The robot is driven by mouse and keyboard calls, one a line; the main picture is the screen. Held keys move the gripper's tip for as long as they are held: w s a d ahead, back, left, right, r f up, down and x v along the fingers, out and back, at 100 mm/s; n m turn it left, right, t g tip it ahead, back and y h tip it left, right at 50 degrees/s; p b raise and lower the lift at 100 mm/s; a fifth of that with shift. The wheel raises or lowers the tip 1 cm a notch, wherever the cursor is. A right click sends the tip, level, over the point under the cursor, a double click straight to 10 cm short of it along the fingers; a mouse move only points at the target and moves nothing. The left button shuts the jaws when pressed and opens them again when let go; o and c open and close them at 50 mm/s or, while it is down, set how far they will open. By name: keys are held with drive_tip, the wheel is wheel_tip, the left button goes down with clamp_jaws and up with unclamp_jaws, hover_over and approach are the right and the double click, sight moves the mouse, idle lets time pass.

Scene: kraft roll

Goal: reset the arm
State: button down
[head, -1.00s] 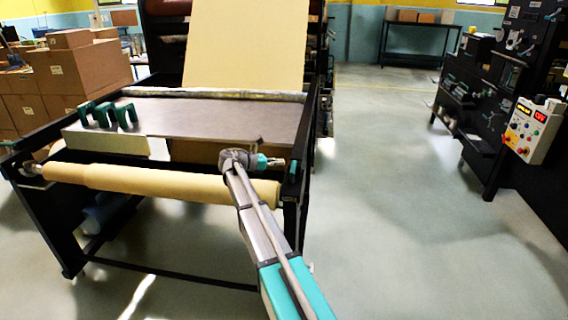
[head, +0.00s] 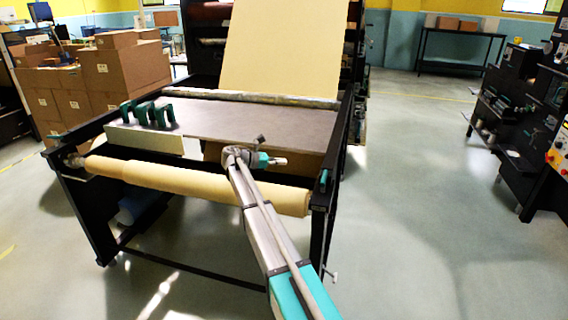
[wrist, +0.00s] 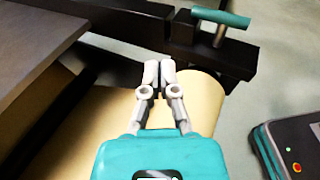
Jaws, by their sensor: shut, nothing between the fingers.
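My gripper (wrist: 159,72) is shut and empty in the wrist view, its two grey fingers together. Below its fingertips lies the tan kraft paper roll (wrist: 198,100), near the roll's end by the dark frame. In the head view my arm reaches up from the bottom, and its wrist is over the right half of the kraft roll (head: 190,181), at the front edge of the machine's table. The fingertips are too small to make out clearly there.
A black machine frame (head: 322,215) holds the roll and a grey-brown table (head: 230,115). Green clamps (head: 152,114) stand at its left. A green-handled lever (wrist: 222,18) is just beyond the fingers. Cardboard boxes (head: 125,75) are at left.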

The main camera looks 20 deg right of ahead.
idle(0.3)
drive_tip(key=s+a+f+m+t+y+p, duration=0.15)
drive_tip(key=s+f+m+y, duration=0.25)
drive_tip(key=s, duration=0.7)
drive_tip(key=s+a+f+m+y+p, duration=0.2)
drive_tip(key=s+a+f+m+y, duration=0.15)
drive_tip(key=s, duration=0.65)
drive_tip(key=s+a+f+m+y+p, duration=0.1)
drive_tip(key=s+a+m+y, duration=0.3)
drive_tip(key=s, duration=0.4)
drive_tip(key=s+a+f+m+y, duration=0.1)
drive_tip(key=s+a+m+y, duration=0.3)
drive_tip(key=s, duration=0.4)
drive_tip(key=shift+a+f+m+p, duration=0.15)
drive_tip(key=shift+a+m+p, duration=0.25)
drive_tip(key=shift+m, duration=0.15)
drive_tip(key=shift+s+t, duration=0.1)
drive_tip(key=shift+t, duration=0.15)
